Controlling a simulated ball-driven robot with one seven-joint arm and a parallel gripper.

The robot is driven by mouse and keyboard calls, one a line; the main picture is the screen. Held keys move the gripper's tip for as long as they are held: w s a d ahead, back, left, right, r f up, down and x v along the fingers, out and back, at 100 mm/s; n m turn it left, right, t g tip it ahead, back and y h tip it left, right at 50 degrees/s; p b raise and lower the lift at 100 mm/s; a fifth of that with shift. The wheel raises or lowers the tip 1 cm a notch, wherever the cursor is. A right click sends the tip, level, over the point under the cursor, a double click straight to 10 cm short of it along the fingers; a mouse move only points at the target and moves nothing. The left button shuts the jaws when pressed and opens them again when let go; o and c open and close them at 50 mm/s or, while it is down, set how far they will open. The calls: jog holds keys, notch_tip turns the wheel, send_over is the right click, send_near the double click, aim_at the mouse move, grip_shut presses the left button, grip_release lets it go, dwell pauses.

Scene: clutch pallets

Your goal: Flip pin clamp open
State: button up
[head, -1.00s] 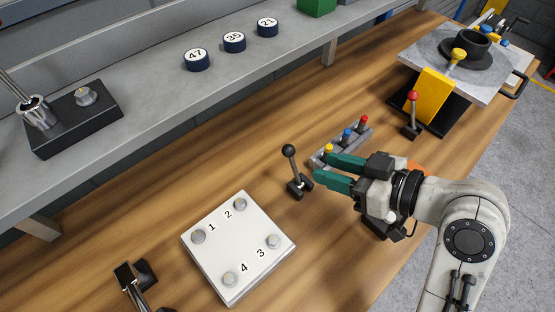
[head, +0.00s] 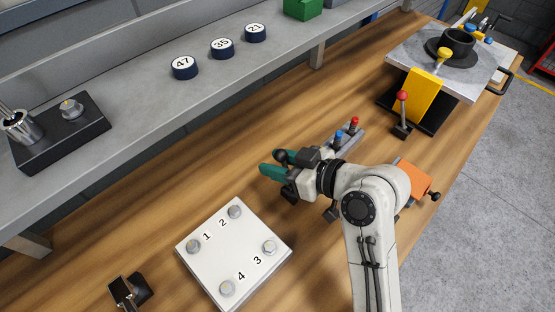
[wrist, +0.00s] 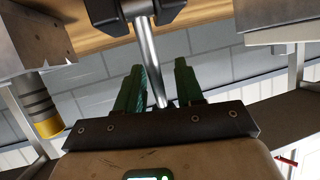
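The black-knobbed lever (head: 281,156), which may be the pin clamp, stands upright on the wooden bench. Its dark base (head: 289,194) is partly hidden by my gripper (head: 268,163). In the wrist view, the lever's metal rod (wrist: 149,55) runs from a black base down between the green fingertips of my gripper (wrist: 159,82). The fingers are apart. The rod is nearer the left finger, with a gap on the right; I cannot tell whether it touches.
A white numbered plate (head: 205,272) with bolts lies in front. Another dark metal clamp (head: 128,291) is at lower left. A grey shelf (head: 140,103) runs behind.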

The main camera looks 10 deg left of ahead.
jog(key=shift+a, duration=0.1)
jog(key=shift+c, duration=0.4)
grip_shut()
